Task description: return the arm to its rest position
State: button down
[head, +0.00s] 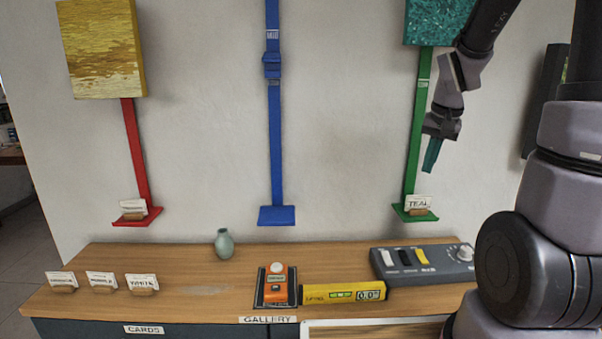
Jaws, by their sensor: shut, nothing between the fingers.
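My arm comes in from the right side of the head view. My gripper (432,155) is at the upper right, pointing down, in front of the wall and just right of the green strip (415,140). Its teal fingers are shut with nothing between them. It hangs above the green ledge (402,214) and the card marked TEAL (419,202), apart from both. The teal picture (432,24) is behind and above it, partly hidden by my arm.
A wooden counter (200,291) below holds a grey control box (385,265), a yellow level (345,292), an orange device (277,288), a green vase (224,244) and several cards. A yellow picture (100,48) hangs left. The blue ledge (277,216) is empty.

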jog(key=s+a+r+n+t+y, duration=0.1)
jog(key=s+a+r+t, duration=0.3)
jog(key=s+r, duration=1.1)
jog(key=s+a, duration=0.1)
jog(key=a, duration=0.2)
jog(key=shift+a+y, duration=0.2)
jog(key=shift+y, duration=0.2)
